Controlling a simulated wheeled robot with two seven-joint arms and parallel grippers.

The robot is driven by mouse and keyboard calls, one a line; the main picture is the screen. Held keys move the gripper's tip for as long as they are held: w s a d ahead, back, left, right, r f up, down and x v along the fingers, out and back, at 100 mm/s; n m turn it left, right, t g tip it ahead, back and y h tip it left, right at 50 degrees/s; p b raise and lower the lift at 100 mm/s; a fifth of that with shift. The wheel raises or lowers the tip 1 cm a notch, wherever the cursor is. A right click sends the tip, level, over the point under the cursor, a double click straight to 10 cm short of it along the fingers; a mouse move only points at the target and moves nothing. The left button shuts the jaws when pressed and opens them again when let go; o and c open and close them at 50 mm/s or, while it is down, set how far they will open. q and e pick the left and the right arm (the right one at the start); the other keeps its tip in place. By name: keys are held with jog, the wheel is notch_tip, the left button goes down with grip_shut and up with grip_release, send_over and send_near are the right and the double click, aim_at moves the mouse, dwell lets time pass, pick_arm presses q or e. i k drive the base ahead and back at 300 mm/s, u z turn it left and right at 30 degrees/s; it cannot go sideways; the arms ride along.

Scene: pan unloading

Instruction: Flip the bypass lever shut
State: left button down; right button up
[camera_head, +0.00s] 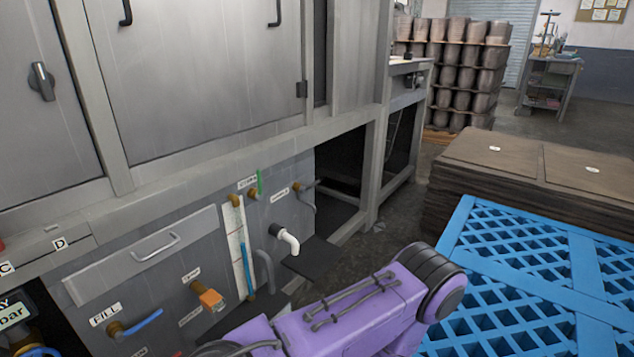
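The lower grey panel carries several valves, and I cannot read a label that clearly marks the bypass lever. A blue lever (141,325) sits on a brass valve beside the FILL label (105,314). An orange handle (211,299) sits on a brass valve to its right. A green lever (260,182) stands upright on a brass valve higher up. Another brass valve (296,187) with a grey lever is at the panel's right. Neither gripper shows. A purple arm link, apparently mine, crosses the bottom centre and may hide the panel's lower part.
A blue pallet (545,235) and stacked brown sheets (530,175) fill the right. A strip of floor lies between.

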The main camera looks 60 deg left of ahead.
aim_at(259, 196)
jog(key=z, duration=0.05)
jog(key=k, duration=0.7)
jog(key=u, duration=1.55)
